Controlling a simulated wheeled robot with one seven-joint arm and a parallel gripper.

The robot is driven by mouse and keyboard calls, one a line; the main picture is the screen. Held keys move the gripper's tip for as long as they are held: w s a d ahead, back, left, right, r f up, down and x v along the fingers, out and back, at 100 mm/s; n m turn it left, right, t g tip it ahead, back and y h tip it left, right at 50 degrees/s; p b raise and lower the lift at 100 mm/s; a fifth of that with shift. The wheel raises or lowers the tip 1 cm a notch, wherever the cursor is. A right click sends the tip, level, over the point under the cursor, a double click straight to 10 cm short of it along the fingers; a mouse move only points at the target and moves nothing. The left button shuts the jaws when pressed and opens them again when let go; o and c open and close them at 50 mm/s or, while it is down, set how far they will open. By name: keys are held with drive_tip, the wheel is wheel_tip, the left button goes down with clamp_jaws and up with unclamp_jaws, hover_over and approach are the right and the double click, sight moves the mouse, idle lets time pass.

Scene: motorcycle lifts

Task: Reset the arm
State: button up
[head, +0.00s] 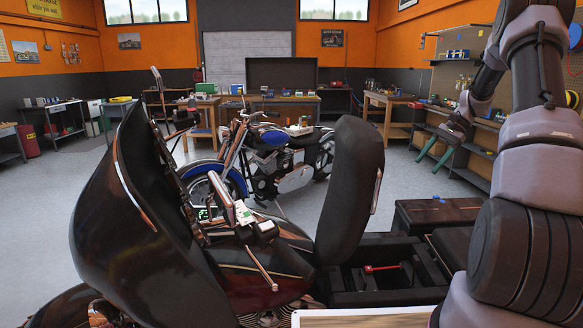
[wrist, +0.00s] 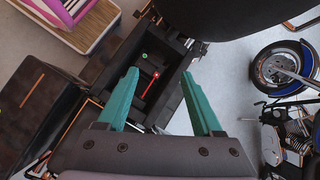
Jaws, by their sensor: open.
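My arm reaches up along the right side of the head view and bends down to my gripper (head: 429,163). Its green fingers are spread and empty, hanging in the air above the rear of the near black motorcycle. In the wrist view my gripper (wrist: 160,73) points down over an open black case (wrist: 178,100). A red-headed tool (wrist: 148,86) lies inside the case, below and between the fingers, apart from them. The tool also shows in the head view (head: 382,268), in the open case (head: 345,297) behind the seat.
The near black motorcycle (head: 140,230) with its tall seat back (head: 350,180) fills the front. A blue motorcycle (head: 270,155) stands beyond it. A workbench (head: 470,140) runs along the right wall. Open grey floor (head: 400,175) lies between.

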drive_tip(key=s+a+r+n+t+h, duration=0.1)
drive_tip(key=s+a+r+n+h, duration=0.1)
drive_tip(key=s+a+r, duration=0.55)
drive_tip(key=s+a+r+n+t+h, duration=0.15)
drive_tip(key=s+a+r, duration=0.3)
drive_tip(key=r, duration=0.55)
drive_tip(key=s+a+r+n+t, duration=0.1)
drive_tip(key=s+a+t, duration=0.2)
drive_tip(key=s, duration=0.6)
drive_tip(key=s+a+r+n+t+h, duration=0.1)
drive_tip(key=s+a, duration=0.4)
drive_tip(key=s, duration=0.5)
drive_tip(key=shift+r+n+t, duration=0.65)
drive_tip(key=shift+r+t, duration=0.1)
drive_tip(key=shift+t, duration=0.2)
drive_tip(key=shift+h, duration=0.25)
